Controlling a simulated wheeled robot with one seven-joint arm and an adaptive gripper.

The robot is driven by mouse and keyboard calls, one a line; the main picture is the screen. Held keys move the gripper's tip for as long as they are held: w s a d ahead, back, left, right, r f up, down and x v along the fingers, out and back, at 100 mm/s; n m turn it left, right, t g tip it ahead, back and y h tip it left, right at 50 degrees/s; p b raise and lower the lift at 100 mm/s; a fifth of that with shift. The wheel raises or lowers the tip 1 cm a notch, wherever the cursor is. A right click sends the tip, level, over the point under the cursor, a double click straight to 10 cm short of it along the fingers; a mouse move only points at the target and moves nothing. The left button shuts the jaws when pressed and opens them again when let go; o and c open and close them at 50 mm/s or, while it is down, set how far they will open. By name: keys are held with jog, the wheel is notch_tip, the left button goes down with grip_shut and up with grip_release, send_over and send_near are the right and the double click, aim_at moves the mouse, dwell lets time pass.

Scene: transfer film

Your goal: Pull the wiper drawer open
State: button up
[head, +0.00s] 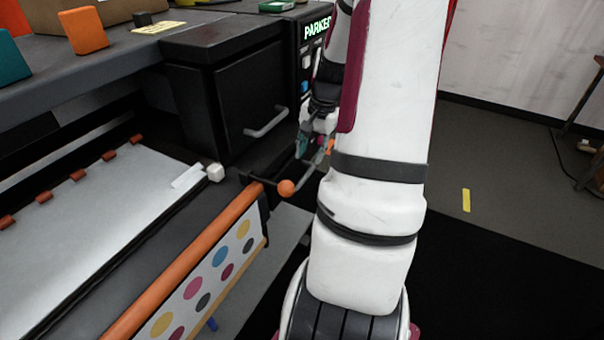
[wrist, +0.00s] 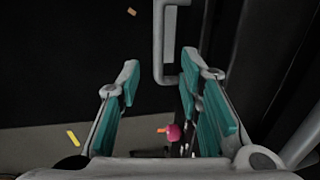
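The wiper drawer is a black box front (head: 245,95) under the bench top in the head view, and it looks closed. A grey bar handle (head: 267,122) sits on its face. My gripper (head: 304,146) is just right of and below the handle, partly hidden by my arm. In the wrist view my gripper (wrist: 160,72) is open, with teal pads on both fingers. The handle (wrist: 159,45) shows ahead, in line with the gap between the fingertips. I cannot tell whether it lies between them. No grip on it shows.
An orange ball knob (head: 287,188) on a lever stands below my gripper. An orange roller (head: 185,262) with a dotted sheet (head: 210,280) runs along the machine's front. A lit PARKED display (head: 317,28) is right of the drawer. Floor at right is open.

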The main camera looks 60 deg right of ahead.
aim_at(305, 175)
jog(key=f, duration=0.2)
jog(key=w+f+b, duration=0.1)
jog(key=f, duration=0.5)
jog(key=shift+w, duration=0.2)
jog(key=shift+r, duration=0.1)
grip_shut()
